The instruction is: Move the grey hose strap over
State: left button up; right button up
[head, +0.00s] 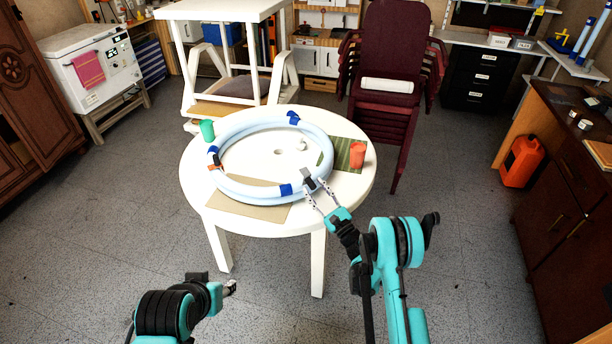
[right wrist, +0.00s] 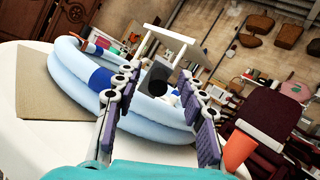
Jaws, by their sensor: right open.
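A light blue hose (head: 240,190) lies coiled in a ring on the round white table (head: 350,190). Several blue straps (head: 286,190) sit around it. The grey hose strap (head: 309,180) is on the near right part of the coil; in the right wrist view the dark grey strap (right wrist: 157,80) shows between the fingers. My right gripper (head: 316,187) is open, with its fingers on either side of the strap; I cannot tell whether they touch it. My left gripper (head: 231,287) is low in front of the table, away from the hose, and its jaws are too small to judge.
A green cup (head: 207,130) stands at the table's left and an orange cup (head: 357,155) at its right, by a green mat (head: 346,148). A brown sheet (head: 250,205) lies under the hose's near side. Stacked dark red chairs (head: 390,60) stand behind the table.

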aim_at(307, 178)
jog(key=shift+d+f+m+t+h, duration=0.3)
jog(key=shift+f+m+t, duration=0.1)
jog(key=shift+f+m, duration=0.25)
jog(key=b+x, duration=0.2)
jog(key=x, duration=0.4)
jog(key=shift+w+a, duration=0.25)
jog(key=shift+w, duration=0.05)
jog(key=shift+w+a+r, duration=0.2)
jog(key=shift+w+r, duration=0.1)
grip_shut()
